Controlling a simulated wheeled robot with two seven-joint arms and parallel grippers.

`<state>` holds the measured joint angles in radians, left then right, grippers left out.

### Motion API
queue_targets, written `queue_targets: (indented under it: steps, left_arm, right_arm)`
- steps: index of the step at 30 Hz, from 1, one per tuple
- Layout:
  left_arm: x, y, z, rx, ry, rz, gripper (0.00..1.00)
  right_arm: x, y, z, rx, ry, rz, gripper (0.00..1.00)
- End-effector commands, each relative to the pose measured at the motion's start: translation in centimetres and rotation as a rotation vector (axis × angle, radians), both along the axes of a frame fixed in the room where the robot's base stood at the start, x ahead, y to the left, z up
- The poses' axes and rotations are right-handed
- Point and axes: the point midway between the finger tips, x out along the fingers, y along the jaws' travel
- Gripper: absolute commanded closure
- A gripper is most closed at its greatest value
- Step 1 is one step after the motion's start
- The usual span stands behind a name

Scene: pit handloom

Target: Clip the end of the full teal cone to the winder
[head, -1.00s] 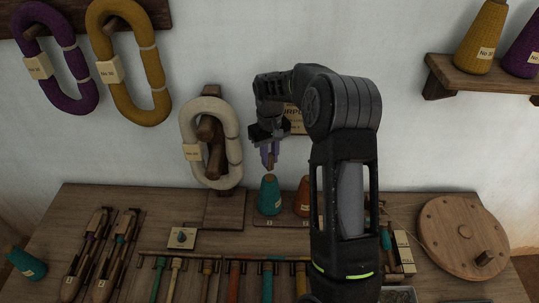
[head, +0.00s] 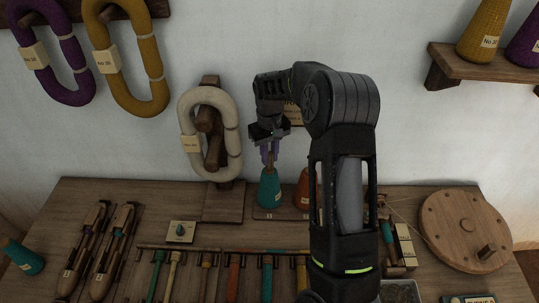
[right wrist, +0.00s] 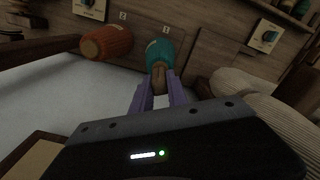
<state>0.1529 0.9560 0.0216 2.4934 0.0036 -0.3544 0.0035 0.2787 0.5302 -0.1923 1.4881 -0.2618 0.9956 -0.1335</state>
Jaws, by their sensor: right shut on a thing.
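A teal cone (head: 269,190) with a brown tip stands upright on a small wooden base at the back of the table. It also shows in the right wrist view (right wrist: 160,52). My right gripper (head: 269,157) is above it, and its purple fingers (right wrist: 157,92) are shut on the brown tip. No loose thread end can be made out on this cone. Another teal cone (head: 25,258) lies tilted at the table's left edge. A round wooden wheel with a peg handle, seemingly the winder (head: 466,228), lies at the right. My left gripper is out of view.
An orange cone (head: 304,190) stands close to the right of the teal cone. A stand with a cream hank (head: 187,118) is just left. Shuttles (head: 110,255) and several coloured-handled tools (head: 234,278) cover the front. My right arm hides part of the table.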

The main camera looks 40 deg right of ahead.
Motion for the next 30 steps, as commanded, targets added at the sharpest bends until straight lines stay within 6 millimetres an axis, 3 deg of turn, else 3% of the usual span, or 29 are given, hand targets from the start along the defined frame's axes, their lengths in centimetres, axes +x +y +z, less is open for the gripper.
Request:
queue_targets:
  steps: [5,18,30]
  left_arm:
    - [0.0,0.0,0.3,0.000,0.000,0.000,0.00]
    - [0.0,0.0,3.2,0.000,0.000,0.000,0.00]
    - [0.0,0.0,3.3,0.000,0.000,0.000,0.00]
  right_arm:
    - [0.0,0.0,0.4,0.000,-0.001,0.000,1.00]
    - [0.0,0.0,4.7,0.000,-0.001,0.000,1.00]
    - [0.0,0.0,5.0,0.000,0.000,0.000,1.00]
